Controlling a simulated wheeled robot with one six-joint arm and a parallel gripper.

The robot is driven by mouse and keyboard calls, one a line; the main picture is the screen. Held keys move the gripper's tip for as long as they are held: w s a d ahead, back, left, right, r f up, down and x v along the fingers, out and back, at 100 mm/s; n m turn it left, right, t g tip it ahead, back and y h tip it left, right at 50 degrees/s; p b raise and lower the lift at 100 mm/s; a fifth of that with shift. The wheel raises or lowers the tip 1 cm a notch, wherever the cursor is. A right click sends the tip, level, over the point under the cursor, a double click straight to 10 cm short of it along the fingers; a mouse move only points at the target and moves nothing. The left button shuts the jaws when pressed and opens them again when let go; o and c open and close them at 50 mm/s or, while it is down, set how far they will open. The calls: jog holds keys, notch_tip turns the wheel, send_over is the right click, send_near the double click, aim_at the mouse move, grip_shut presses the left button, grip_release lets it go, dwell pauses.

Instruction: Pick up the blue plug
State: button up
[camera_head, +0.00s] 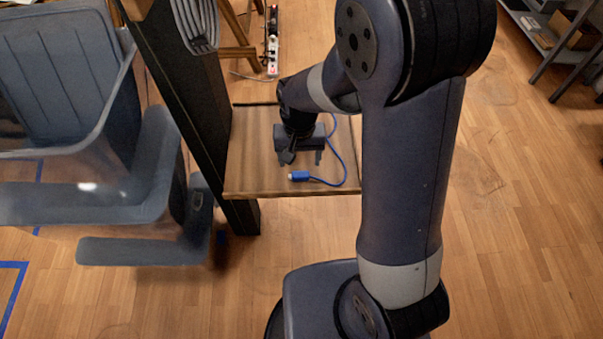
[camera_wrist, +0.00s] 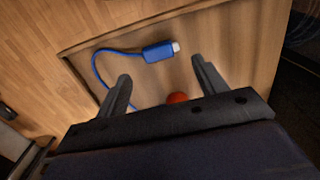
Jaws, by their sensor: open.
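The blue plug (camera_head: 299,176) lies on a wooden board (camera_head: 240,190), with its blue cable looping to the right and back behind my gripper. In the wrist view the blue plug (camera_wrist: 159,51) has a pale metal tip pointing right, and its cable runs off to the left. My gripper (camera_head: 304,160) is above the board, behind the plug in the head view. In the wrist view its two fingers (camera_wrist: 160,80) are spread apart with nothing between them, and the plug lies beyond the fingertips. A small orange-red round thing (camera_wrist: 177,98) shows near the gripper's base.
A dark upright post (camera_head: 190,100) stands at the board's left edge. A blue-grey chair (camera_head: 70,140) is at the far left. A power strip (camera_head: 272,45) lies on the floor behind the board. Shelving (camera_head: 560,40) stands at the back right. The wooden floor at right is clear.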

aim_at(301, 174)
jog(key=shift+s+d+f+p, duration=0.1)
jog(key=shift+f+p, duration=0.15)
jog(key=shift+f, duration=1.35)
jog(key=shift+s+d+f+p, duration=0.1)
jog(key=shift+f+p, duration=0.1)
jog(key=shift+f, duration=1.4)
jog(key=c, duration=1)
jog(key=shift+c, duration=0.2)
jog(key=shift+a+r, duration=0.1)
jog(key=shift+w+r, duration=0.1)
jog(key=shift+r, duration=0.15)
notch_tip(301, 174, up, 9)
jog(key=shift+r+b, duration=0.2)
jog(key=shift+b, duration=0.1)
